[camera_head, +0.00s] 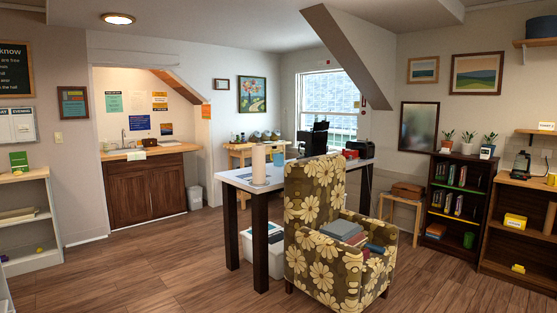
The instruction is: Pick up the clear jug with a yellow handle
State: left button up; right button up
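I cannot make out a clear jug with a yellow handle for certain from here. On the right wooden shelf unit (520,191) stands a dark-and-clear appliance-like object (521,164), too small to identify. Neither of my grippers is in view.
A flowered armchair (313,190) holding books stands in front of a white-topped desk (238,180). A dark bookcase (460,162) and stool (402,200) are at right. A sink counter (118,154) is at back left. Wooden floor (165,270) is clear at left front.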

aim_at(277, 154)
jog(key=i+u, duration=0.35)
jog(key=i, duration=2.7)
jog(key=i+j+z, duration=0.2)
jog(key=i+z, duration=0.15)
jog(key=i, duration=0.4)
jog(key=i+j+z, duration=0.4)
jog(key=i, duration=0.3)
jog(key=i+j+z, duration=0.35)
jog(key=i+j, duration=0.25)
